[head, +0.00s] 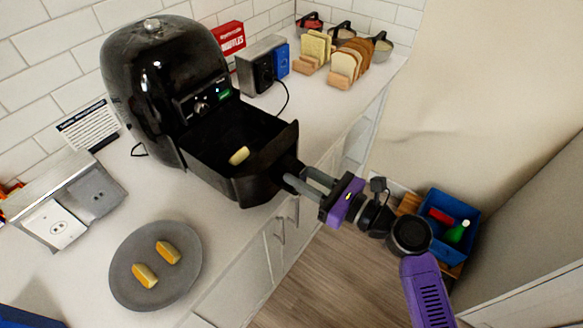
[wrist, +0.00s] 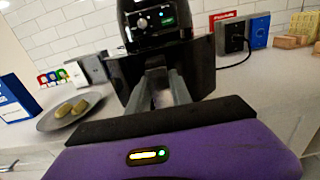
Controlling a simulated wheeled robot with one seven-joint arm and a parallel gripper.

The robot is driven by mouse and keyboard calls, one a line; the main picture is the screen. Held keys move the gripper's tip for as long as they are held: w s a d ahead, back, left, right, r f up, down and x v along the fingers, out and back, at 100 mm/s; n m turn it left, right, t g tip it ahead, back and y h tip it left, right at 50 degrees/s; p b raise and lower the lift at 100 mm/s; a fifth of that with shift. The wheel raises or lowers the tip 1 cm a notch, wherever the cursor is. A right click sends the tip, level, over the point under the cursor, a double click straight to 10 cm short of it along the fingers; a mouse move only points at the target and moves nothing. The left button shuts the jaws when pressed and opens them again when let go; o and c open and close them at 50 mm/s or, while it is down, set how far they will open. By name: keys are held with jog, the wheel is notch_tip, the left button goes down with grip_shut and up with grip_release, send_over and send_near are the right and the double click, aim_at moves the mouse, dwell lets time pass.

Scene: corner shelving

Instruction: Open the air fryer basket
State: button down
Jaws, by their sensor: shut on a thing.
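The black air fryer (head: 165,75) stands on the counter against the tiled wall, and it also shows in the wrist view (wrist: 155,25). Its basket (head: 250,190) is pulled out towards me, with its inside visible from above. A pale yellow piece of food (head: 239,155) lies in the basket. My gripper (head: 296,178) is at the front of the basket, with its fingers shut on the basket handle (head: 289,168). In the wrist view my gripper (wrist: 162,90) reaches to the basket front (wrist: 204,65). The fingers hide most of the handle.
A grey plate (head: 190,280) with two food pieces (head: 156,264) sits on the counter at the lower left. Bread racks (head: 340,65), a silver box (head: 258,65) and a red box (head: 229,38) stand behind. A blue crate (head: 450,225) is low at the right.

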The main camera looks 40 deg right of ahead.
dwell(0.3)
jog(key=c, duration=1.2)
grip_release()
jog(key=shift+o, duration=0.2)
jog(key=shift+s, duration=0.15)
jog(key=b+v, duration=0.1)
jog(key=v, duration=0.6)
jog(key=shift+s, duration=0.25)
jog(key=shift+d, duration=0.1)
